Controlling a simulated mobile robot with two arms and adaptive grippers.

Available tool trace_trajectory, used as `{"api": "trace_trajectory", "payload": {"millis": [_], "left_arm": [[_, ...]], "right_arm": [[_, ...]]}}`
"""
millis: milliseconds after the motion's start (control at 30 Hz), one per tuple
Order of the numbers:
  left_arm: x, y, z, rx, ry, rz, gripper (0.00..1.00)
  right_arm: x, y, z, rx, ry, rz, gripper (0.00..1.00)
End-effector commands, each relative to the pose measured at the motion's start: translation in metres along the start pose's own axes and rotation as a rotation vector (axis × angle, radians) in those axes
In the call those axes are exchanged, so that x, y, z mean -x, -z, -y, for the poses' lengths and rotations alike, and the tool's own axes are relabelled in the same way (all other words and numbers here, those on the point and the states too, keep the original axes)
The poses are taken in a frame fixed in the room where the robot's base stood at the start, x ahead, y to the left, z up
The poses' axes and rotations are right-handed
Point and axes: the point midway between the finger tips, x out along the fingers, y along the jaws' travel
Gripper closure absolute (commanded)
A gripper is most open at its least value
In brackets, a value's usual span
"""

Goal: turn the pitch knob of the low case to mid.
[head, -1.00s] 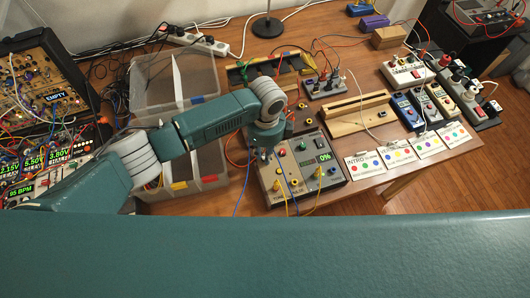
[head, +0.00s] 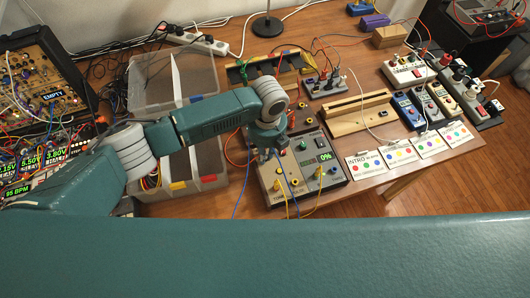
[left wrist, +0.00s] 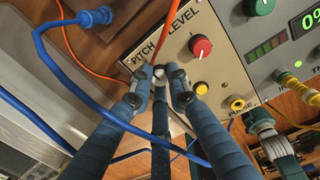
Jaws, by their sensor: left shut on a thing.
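The low case (head: 265,183) has a beige panel at the front of the table in the head view; the panel (left wrist: 222,72) also shows in the left wrist view with the words PITCH and LEVEL. My left gripper (head: 265,154) reaches down over it. In the left wrist view the fingers (left wrist: 161,80) are closed around the small pitch knob (left wrist: 158,71), below the word PITCH. The fingers hide most of that knob, so I cannot tell where it points. A red knob (left wrist: 200,46) sits beside it, apart from the fingers. My right gripper is in neither view.
Beside the panel, a grey unit has a green display (head: 325,157) reading 0%. Yellow and blue cables plug in close by. A blue cable (left wrist: 58,85) and an orange cable pass near the fingers. Clear bins (head: 205,183) stand to the left.

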Motion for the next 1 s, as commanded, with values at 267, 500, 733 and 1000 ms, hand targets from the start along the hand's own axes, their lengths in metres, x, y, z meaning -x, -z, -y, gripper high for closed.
{"api": "trace_trajectory", "payload": {"millis": [267,500,733,1000], "left_arm": [[0.0020,-0.0040,-0.0003,-0.061,0.001,0.011,1.00],[0.0023,-0.0041,0.0000,-0.069,0.002,0.011,1.00],[0.0026,-0.0044,0.0002,-0.068,0.002,0.012,0.78],[0.0013,-0.0021,0.0002,-0.069,0.002,0.007,0.65]], "right_arm": [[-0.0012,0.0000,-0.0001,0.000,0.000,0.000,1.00],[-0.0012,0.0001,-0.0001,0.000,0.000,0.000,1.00],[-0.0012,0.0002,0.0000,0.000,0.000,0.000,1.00],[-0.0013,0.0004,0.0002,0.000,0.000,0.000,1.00]]}}
